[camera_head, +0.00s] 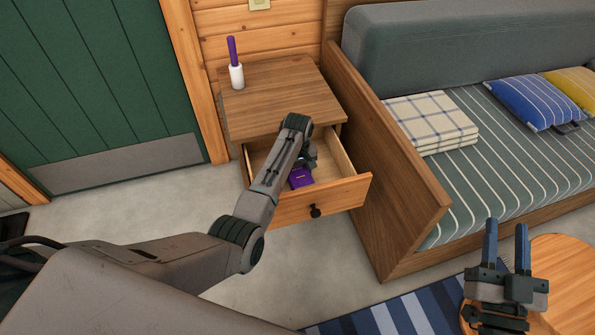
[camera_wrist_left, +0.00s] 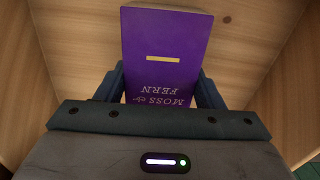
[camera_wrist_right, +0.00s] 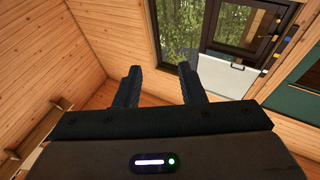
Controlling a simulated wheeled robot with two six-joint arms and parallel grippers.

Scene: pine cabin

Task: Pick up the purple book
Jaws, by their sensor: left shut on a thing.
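The purple book (camera_wrist_left: 165,55) has a yellow bar and the words "MOSS & FERN" on its cover. In the left wrist view it sits between the fingers of my left gripper (camera_wrist_left: 160,92), which is shut on it. In the head view part of the book (camera_head: 300,178) shows inside the open drawer (camera_head: 320,200) of the wooden nightstand. My left arm reaches down into the drawer and hides part of the book. My right gripper (camera_head: 507,245) is open and empty at the lower right, and its spread fingers also show in the right wrist view (camera_wrist_right: 162,90).
A white and purple object (camera_head: 236,75) stands on the nightstand top (camera_head: 285,85). A wooden bed side panel (camera_head: 385,165) is close to the drawer's right. A round wooden table (camera_head: 565,270) is near my right gripper. Grey floor is clear left of the drawer.

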